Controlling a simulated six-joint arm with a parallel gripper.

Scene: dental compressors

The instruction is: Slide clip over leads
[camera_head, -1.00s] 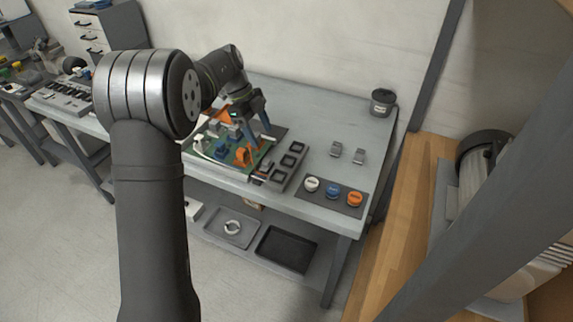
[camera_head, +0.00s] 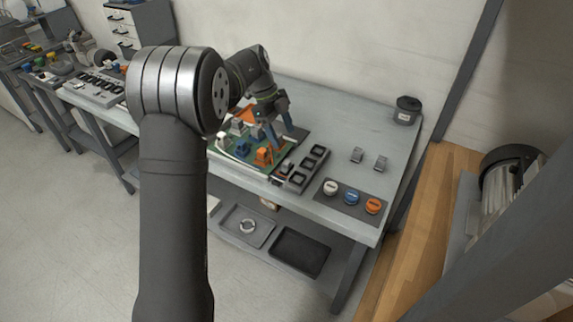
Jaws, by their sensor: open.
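My gripper (camera_head: 284,141) is open, with its two blue-grey fingers pointing down over the right part of a green board (camera_head: 229,153). An orange part (camera_head: 264,157) stands on the board just left of and below the fingertips. A blue part (camera_head: 242,149) and several grey and white parts stand further left on it. I cannot tell which part is the clip, and the leads are too small to make out. Nothing shows clearly between the fingers. My own arm hides the board's left side.
A dark tray with square pockets (camera_head: 308,163) lies right of the board. Two small grey pieces (camera_head: 380,162) and white, blue and orange round buttons (camera_head: 372,206) are further right. A dark cup (camera_head: 406,110) stands at the back corner. The table's right side is mostly clear.

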